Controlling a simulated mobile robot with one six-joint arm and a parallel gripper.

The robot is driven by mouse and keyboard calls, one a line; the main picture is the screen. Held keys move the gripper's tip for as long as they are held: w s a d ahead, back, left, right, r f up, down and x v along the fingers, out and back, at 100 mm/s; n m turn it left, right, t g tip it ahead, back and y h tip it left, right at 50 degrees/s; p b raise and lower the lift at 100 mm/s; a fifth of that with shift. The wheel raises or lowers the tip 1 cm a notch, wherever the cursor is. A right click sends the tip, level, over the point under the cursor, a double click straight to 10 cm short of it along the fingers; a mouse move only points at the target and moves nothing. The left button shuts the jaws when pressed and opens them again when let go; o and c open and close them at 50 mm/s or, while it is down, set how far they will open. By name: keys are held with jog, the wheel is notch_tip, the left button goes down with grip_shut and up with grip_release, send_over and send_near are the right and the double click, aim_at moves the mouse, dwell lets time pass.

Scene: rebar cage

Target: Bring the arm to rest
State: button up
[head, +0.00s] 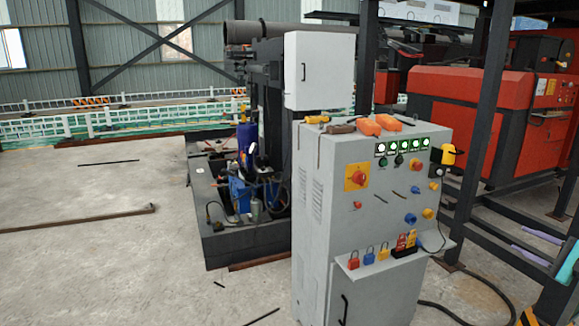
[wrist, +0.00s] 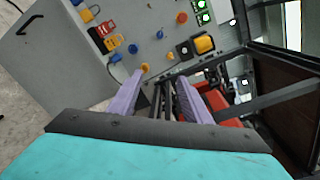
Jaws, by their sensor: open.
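My gripper (head: 517,238) is at the right edge of the head view, with two purple fingers on a teal body. It is to the right of the grey control cabinet (head: 325,240), apart from it, in front of the dark steel frame. In the wrist view my gripper (wrist: 158,76) shows its two fingers spread, with nothing held between them. The cabinet's panel (wrist: 130,58) appears turned over there, beyond the fingertips. Part of my arm is cut off by the right edge of the head view.
A cabinet shelf holds padlocks (head: 368,256) and red tags (head: 402,243). A yellow device (head: 448,155) hangs on the cabinet's right side; orange tools (head: 370,127) lie on top. Dark frame posts (head: 488,85) and a red machine (head: 465,95) stand right. Floor at left is mostly clear.

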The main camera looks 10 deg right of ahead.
jog(key=w+a+f+n+g+y, duration=0.1)
jog(key=w+a+f+n+g, duration=0.2)
jog(key=a+f, duration=0.85)
jog(key=w+a+f+n+g+y, duration=0.15)
jog(key=w+a+f, duration=0.35)
jog(key=a+f, duration=0.65)
jog(key=s+a+f+n+g, duration=0.2)
jog(key=a+f+g, duration=0.2)
jog(key=a+f, duration=0.6)
jog(key=s+a+f+n+g, duration=0.25)
jog(key=a+f, duration=0.45)
jog(key=a, duration=0.6)
jog(key=s+a+f+n+g, duration=0.55)
jog(key=s+a+f, duration=0.65)
jog(key=s+a, duration=0.3)
jog(key=s+a+f+n+g+h, duration=0.2)
jog(key=s+a+n+h, duration=0.1)
jog(key=s, duration=0.7)
jog(key=s+a+f+n+g+h, duration=0.3)
jog(key=s+n, duration=0.1)
jog(key=s, duration=0.6)
jog(key=shift+s+a+f+n+h, duration=0.2)
jog(key=shift+s+f+n+h, duration=0.05)
jog(key=shift+f+n+h, duration=0.1)
jog(key=shift+g, duration=0.25)
